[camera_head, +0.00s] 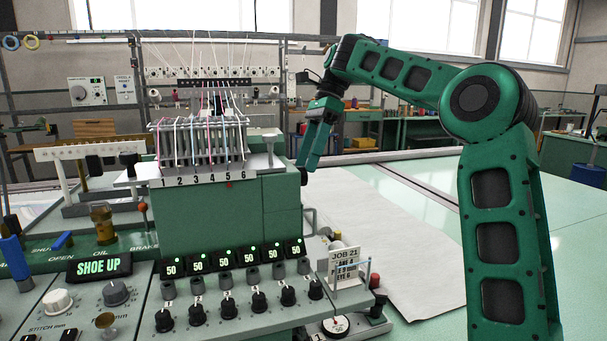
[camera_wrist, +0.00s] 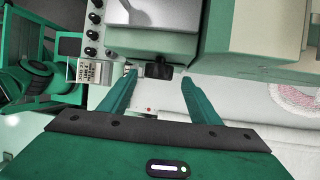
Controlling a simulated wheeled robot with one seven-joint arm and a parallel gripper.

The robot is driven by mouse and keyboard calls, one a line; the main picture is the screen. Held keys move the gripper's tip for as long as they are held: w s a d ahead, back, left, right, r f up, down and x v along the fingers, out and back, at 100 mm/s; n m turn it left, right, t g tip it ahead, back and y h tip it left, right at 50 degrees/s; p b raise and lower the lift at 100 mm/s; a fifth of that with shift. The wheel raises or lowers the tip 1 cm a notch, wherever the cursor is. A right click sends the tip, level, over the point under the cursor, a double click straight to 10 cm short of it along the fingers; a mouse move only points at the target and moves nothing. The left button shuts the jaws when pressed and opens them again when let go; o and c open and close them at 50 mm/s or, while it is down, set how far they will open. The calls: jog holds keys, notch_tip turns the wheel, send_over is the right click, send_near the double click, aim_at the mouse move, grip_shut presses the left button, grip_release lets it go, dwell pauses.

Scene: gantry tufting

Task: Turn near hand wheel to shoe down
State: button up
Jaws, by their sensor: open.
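A dark hand wheel (camera_head: 303,176) sticks out from the right side of the green machine head (camera_head: 282,212), mostly seen edge-on. In the wrist view it shows as a black knob (camera_wrist: 158,70) between and just beyond my fingertips. My gripper (camera_head: 309,166) is open, with its fingers pointing down beside the head's right side. In the wrist view my two fingers (camera_wrist: 158,82) stand wide apart with nothing held. I cannot tell whether a finger touches the wheel. The display (camera_head: 98,267) reads "SHOE UP".
A control panel with several black knobs (camera_head: 258,302) lies in front of the head. A JOB 21 card (camera_head: 345,268) stands at its right end. Pale cloth (camera_head: 400,250) lies to the right. Threads rise above the numbered rail (camera_head: 205,180).

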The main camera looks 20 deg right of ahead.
jog(key=shift+x, duration=1.8)
jog(key=shift+c, duration=0.4)
jog(key=c, duration=1)
jog(key=shift+d, duration=0.1)
